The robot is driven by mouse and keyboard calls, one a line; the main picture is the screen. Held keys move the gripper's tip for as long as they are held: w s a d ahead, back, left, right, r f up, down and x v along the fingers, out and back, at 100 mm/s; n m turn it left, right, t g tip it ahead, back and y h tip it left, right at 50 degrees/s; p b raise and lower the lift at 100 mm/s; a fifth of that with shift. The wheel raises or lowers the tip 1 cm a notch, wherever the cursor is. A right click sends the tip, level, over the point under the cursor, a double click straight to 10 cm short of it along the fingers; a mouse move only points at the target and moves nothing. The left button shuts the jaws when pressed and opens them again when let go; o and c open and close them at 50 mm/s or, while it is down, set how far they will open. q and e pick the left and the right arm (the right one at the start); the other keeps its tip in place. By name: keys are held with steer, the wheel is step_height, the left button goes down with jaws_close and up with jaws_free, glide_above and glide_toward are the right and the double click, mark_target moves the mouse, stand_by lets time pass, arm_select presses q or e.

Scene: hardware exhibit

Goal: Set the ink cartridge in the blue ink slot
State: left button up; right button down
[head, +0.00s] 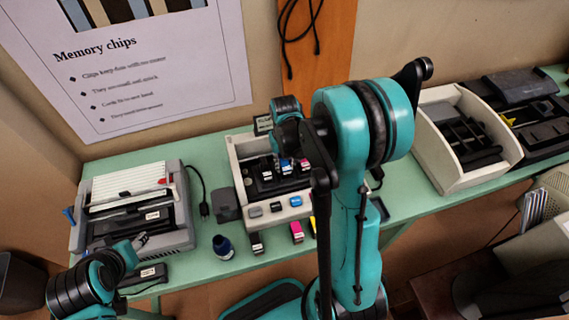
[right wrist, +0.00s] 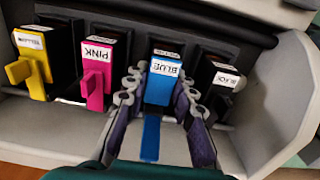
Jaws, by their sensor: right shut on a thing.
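The blue ink cartridge (right wrist: 161,88), with a white BLUE label and a blue tab, stands between the fingers of my right gripper (right wrist: 160,100) in the right wrist view. The fingers are shut on its sides. It is in line with the yellow (right wrist: 36,68), pink (right wrist: 95,78) and black (right wrist: 214,88) cartridges in the dark carriage. I cannot tell how deep it sits. In the head view it shows small inside the open printer (head: 234,160), partly hidden by my right arm.
Loose black (head: 257,243) and magenta (head: 297,231) cartridges and a dark ink bottle (head: 223,247) stand in front of the printer on the green table (head: 195,268). Another device (head: 134,205) is at left, and a cream open-topped unit (head: 465,140) is at right.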

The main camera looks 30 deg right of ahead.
steer(key=shift+f, duration=0.25)
steer(key=shift+s+a+f+b, duration=0.1)
steer(key=shift+s+f+b, duration=0.1)
steer(key=shift+b, duration=0.2)
steer(key=c, duration=1.6)
jaws_free()
steer(key=o, duration=0.3)
steer(key=shift+o, duration=0.2)
steer(key=shift+w+f, duration=0.15)
steer(key=shift+w, duration=0.05)
